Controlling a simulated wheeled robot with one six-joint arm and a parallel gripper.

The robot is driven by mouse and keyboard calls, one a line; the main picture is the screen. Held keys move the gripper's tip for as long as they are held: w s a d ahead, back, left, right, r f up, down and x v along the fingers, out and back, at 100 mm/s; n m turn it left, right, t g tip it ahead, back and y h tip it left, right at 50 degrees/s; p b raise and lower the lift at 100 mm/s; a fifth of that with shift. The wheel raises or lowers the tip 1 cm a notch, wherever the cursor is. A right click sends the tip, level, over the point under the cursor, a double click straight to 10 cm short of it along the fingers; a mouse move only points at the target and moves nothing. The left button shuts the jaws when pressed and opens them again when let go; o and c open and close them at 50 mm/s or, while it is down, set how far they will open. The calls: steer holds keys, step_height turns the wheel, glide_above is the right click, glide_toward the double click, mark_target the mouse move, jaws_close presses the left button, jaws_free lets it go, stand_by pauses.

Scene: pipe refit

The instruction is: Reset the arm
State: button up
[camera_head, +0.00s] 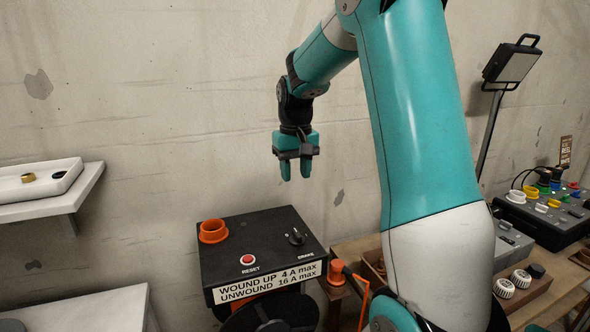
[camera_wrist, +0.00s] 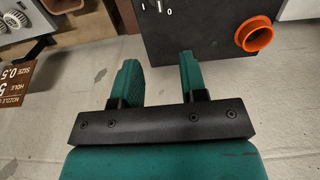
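My arm, teal and white, stands in the middle and right of the head view. My gripper (camera_head: 295,172) hangs pointing down in front of the wall, above the black box. In the wrist view its two teal fingers (camera_wrist: 158,75) are apart, with nothing between them. The fingertips are clear of the box.
Below my gripper is a black box (camera_head: 222,262) with an orange ring (camera_head: 213,231), a red reset button (camera_head: 247,260) and a black knob (camera_head: 295,237). A white shelf (camera_head: 88,182) is at left. A work lamp (camera_head: 512,64) and a grey control panel (camera_head: 545,222) are at right.

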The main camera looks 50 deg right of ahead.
steer(key=shift+r, duration=0.65)
steer(key=s+a+r+n+t+y, duration=0.1)
steer(key=s+a+n, duration=0.2)
steer(key=a, duration=0.8)
steer(key=s+a+n+y, duration=0.1)
steer(key=s+a+n, duration=0.2)
steer(key=a, duration=0.7)
steer(key=s+a+f+n+g+y, duration=0.1)
steer(key=s+a+n, duration=0.5)
steer(key=s+a, duration=0.7)
steer(key=shift+s+y, duration=0.6)
steer(key=shift+s, duration=0.3)
